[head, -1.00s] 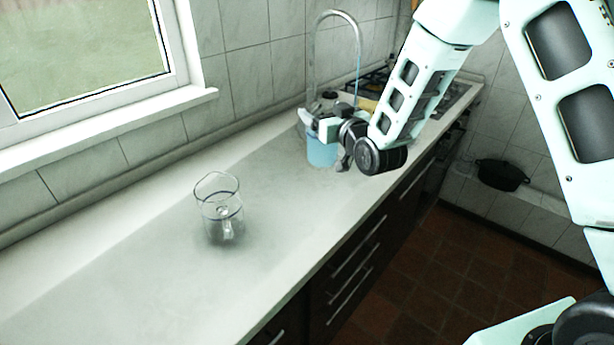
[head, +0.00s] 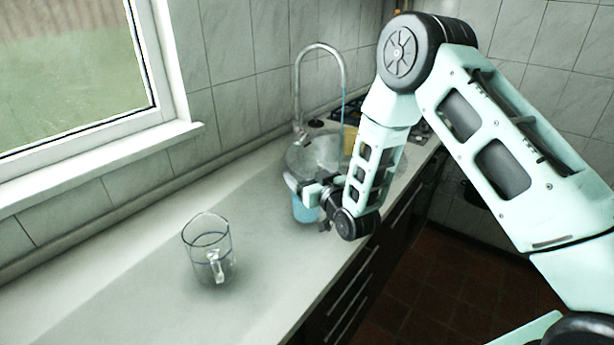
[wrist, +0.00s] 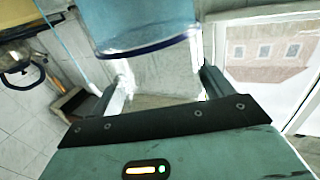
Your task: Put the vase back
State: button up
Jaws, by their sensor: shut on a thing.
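A light-blue vessel (head: 306,209), which I take as the vase, is in my gripper (head: 318,192) over the counter in front of the sink. I cannot tell whether its base touches the counter. In the wrist view the vase (wrist: 145,22) fills the top middle, pale and see-through with a dark blue edge, at the tips of my gripper (wrist: 163,76). My gripper is shut on it. The gripper and wrist hide part of the vase in the head view.
A clear glass jug with a handle (head: 208,252) stands on the counter (head: 130,290), left of and nearer than the vase. A tall curved tap (head: 341,68) with a thin blue stream stands at the sink behind. A window is at left. The counter's near left part is clear.

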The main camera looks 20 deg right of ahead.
jog(key=shift+f, duration=0.4)
jog(key=shift+f, duration=0.15)
jog(key=o, duration=1.8)
jog(key=shift+f, duration=0.1)
jog(key=shift+c, duration=0.2)
